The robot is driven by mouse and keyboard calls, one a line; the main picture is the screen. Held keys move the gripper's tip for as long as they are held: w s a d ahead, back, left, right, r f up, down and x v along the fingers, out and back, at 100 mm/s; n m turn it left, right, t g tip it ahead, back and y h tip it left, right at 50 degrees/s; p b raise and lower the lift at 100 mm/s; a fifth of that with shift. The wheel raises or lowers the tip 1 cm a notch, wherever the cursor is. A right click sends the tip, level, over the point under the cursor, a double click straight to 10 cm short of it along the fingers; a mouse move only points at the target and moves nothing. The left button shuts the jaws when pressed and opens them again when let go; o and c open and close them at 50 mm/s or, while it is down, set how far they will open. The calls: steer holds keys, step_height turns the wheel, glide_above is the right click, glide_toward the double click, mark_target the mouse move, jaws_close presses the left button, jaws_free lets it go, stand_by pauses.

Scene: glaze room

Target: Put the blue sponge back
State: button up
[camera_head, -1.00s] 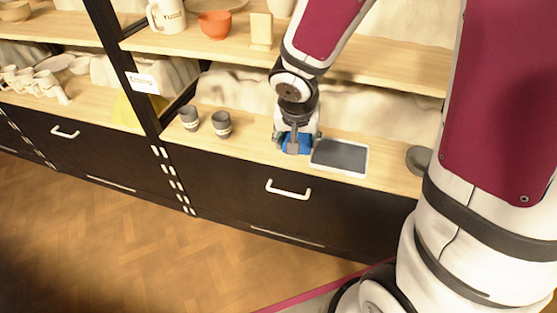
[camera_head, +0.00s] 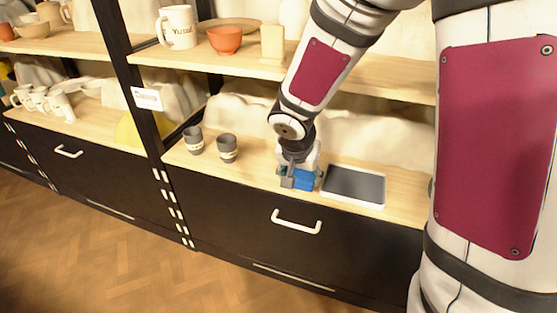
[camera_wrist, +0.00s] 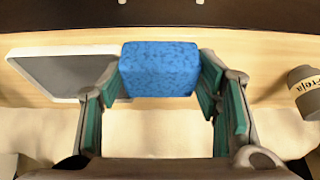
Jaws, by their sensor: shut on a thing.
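The blue sponge (camera_head: 304,180) is between the fingers of my gripper (camera_head: 299,180), low at the wooden counter, just left of the grey tray. In the wrist view the sponge (camera_wrist: 160,69) sits between the green-padded fingertips of my gripper (camera_wrist: 160,80), which are shut on it. The grey tray with a white rim (camera_head: 383,204) is beside the sponge; in the wrist view the tray (camera_wrist: 20,51) lies partly behind the left finger. Whether the sponge touches the counter I cannot tell.
Two dark cups, one (camera_head: 193,141) and another (camera_head: 228,149), stand on the counter left of my gripper. A shelf above holds a white mug (camera_head: 178,28), an orange bowl (camera_head: 225,40) and a cream block (camera_head: 272,42). A drawer handle (camera_head: 297,222) juts out below.

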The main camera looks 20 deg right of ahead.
steer(key=w, duration=0.2)
steer(key=w+a, duration=0.1)
steer(key=w, duration=0.2)
steer(key=w+f, duration=0.1)
steer(key=w, duration=0.2)
steer(key=shift+a, duration=0.2)
steer(key=shift+f+b, duration=0.9)
steer(key=shift+f, duration=0.75)
steer(key=shift+f, duration=0.15)
steer(key=o, duration=1.1)
steer(key=shift+o, duration=0.2)
